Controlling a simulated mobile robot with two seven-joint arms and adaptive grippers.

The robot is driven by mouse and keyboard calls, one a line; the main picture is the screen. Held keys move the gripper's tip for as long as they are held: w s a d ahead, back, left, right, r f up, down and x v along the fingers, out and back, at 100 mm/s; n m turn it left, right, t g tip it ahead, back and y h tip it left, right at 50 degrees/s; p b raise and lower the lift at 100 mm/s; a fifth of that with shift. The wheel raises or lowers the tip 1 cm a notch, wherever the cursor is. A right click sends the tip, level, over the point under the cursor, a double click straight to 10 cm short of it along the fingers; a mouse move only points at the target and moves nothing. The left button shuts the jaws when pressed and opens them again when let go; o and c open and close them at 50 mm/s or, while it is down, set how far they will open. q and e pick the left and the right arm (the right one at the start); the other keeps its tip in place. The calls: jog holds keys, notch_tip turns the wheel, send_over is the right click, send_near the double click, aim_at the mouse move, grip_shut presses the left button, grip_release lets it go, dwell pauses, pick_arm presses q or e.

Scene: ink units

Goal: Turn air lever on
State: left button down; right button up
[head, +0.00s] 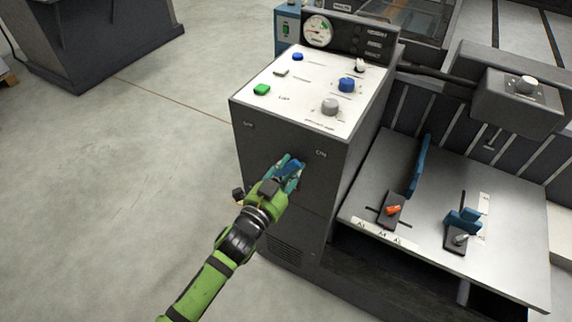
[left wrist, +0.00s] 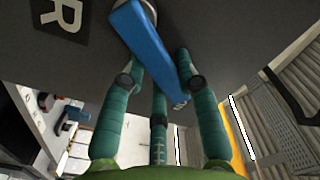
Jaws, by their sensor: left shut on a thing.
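The blue air lever (left wrist: 148,45) is on the dark front face of the control cabinet (head: 262,160). In the left wrist view it slants from the upper middle down to the right, between my green-teal fingers. My left gripper (head: 291,168) is at the cabinet front and shut on the lever. In the head view the fingers partly cover the lever, and its pivot is hard to make out. My right gripper is not in view.
The cabinet's white top (head: 310,85) carries a green button (head: 262,90), blue knobs (head: 346,85) and a grey knob (head: 330,106). A gauge (head: 318,31) stands behind. A grey table (head: 430,215) with small levers is at right.

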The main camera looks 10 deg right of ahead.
pick_arm(q)
jog(key=shift+d+m, duration=0.15)
jog(key=shift+m, duration=0.35)
jog(key=shift+s+f, duration=0.1)
jog(key=shift+f, duration=0.05)
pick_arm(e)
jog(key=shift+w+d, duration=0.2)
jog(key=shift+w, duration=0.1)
pick_arm(q)
jog(key=shift+m, duration=0.3)
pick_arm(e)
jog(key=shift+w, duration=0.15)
pick_arm(q)
jog(key=c, duration=0.9)
grip_release()
jog(key=shift+d+f, duration=0.1)
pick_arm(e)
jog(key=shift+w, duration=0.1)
pick_arm(q)
jog(key=v, duration=1.2)
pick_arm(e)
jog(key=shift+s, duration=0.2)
